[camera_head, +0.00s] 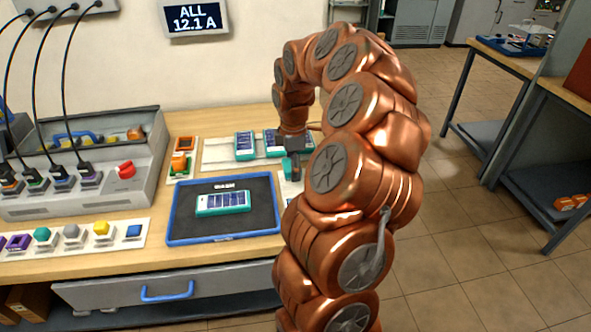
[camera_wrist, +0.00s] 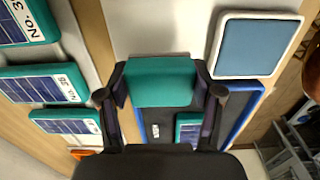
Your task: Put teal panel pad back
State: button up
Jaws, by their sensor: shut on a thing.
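My gripper (camera_wrist: 161,84) is shut on a teal block, the teal panel pad (camera_wrist: 160,92), seen between both fingers in the wrist view. The head view shows the pad (camera_head: 291,167) under my wrist, above the bench and right of the blue-rimmed tray (camera_head: 170,238). A white-framed square with a grey-blue face (camera_wrist: 258,45) lies below and beside the pad in the wrist view. My arm hides much of this spot in the head view. I cannot tell whether the pad touches anything below.
A teal-framed panel (camera_head: 222,202) lies on the tray's black mat. Several similar panels (camera_head: 244,145) stand on a pale strip behind it. A grey console with cables (camera_head: 80,180) and a row of coloured knobs (camera_head: 72,238) fill the left.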

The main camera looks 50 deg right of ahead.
jog(key=shift+w+d+f, duration=0.15)
jog(key=shift+w+d, duration=0.1)
jog(key=shift+d, duration=0.45)
jog(key=shift+f+p, duration=0.7)
jog(key=shift+f, duration=1)
jog(key=shift+f, duration=0.15)
jog(key=o, duration=1.2)
